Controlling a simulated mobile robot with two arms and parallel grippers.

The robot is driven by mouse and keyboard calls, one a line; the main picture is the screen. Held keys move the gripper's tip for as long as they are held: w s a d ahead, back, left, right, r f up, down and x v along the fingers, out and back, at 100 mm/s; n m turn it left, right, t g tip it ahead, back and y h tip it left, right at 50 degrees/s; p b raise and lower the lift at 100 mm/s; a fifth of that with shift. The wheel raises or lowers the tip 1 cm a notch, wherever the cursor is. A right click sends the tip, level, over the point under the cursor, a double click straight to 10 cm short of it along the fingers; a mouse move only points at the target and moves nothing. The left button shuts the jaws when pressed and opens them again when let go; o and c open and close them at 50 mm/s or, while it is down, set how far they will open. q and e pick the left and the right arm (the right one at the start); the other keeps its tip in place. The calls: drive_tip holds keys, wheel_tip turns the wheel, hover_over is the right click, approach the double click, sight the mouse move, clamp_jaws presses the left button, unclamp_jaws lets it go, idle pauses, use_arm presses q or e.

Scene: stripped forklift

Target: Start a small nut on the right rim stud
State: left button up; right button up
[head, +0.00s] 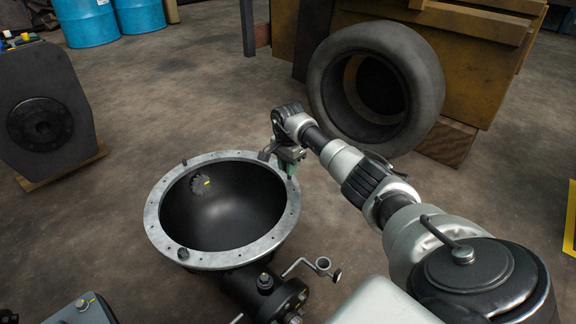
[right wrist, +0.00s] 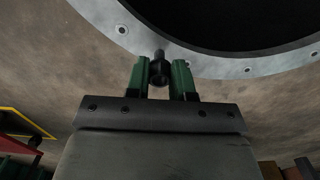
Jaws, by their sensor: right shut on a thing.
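A large round black bowl-like housing with a pale metal rim (head: 155,215) stands open side up in the head view. My right gripper (head: 272,155) is at the upper right edge of this rim. In the right wrist view its two green fingers (right wrist: 160,75) are shut on a small dark round nut (right wrist: 158,79). A short dark stud-like piece (right wrist: 160,55) shows just beyond the nut, at the rim's edge (right wrist: 205,66). I cannot tell whether nut and stud touch. The gripper partly hides this spot in the head view. My left gripper is not in view.
A dark upright plate-shaped part (head: 45,115) stands at the left. A big tire (head: 325,75) leans on a yellow-brown body (head: 465,65) behind my right arm. Blue drums (head: 85,22) stand at the back left. A pipe fitting (head: 265,285) lies below the rim.

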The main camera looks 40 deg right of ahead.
drive_tip(key=shift+f+b, duration=0.7)
drive_tip(key=shift+f, duration=0.35)
